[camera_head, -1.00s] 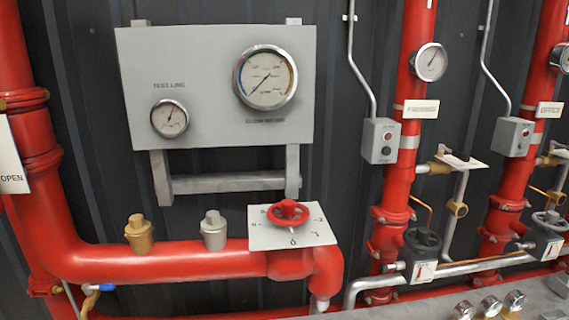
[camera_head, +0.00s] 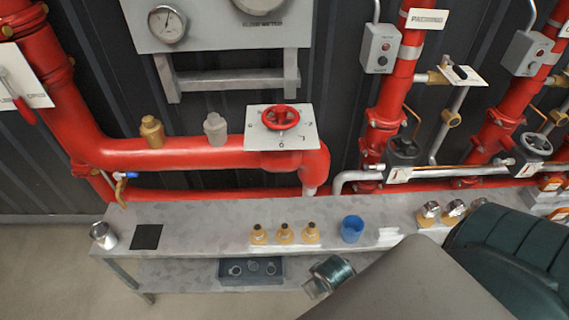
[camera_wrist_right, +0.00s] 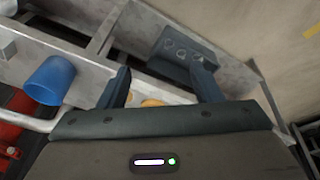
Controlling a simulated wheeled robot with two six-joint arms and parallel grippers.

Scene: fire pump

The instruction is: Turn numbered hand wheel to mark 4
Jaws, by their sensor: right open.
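The red hand wheel (camera_head: 281,117) sits on a white numbered plate (camera_head: 306,137) on top of the thick red pipe in the head view. My right gripper (camera_wrist_right: 162,86) is open and empty in the right wrist view, facing the bench and well away from the wheel. My left gripper is out of view.
A grey bench (camera_head: 205,215) stands below the pipes. It holds a blue cup (camera_head: 352,229), several brass fittings (camera_head: 285,234) and a silver fitting (camera_head: 103,236). A dark tray (camera_head: 251,270) is on the lower shelf. Brass (camera_head: 152,131) and silver (camera_head: 215,129) caps stand left of the wheel.

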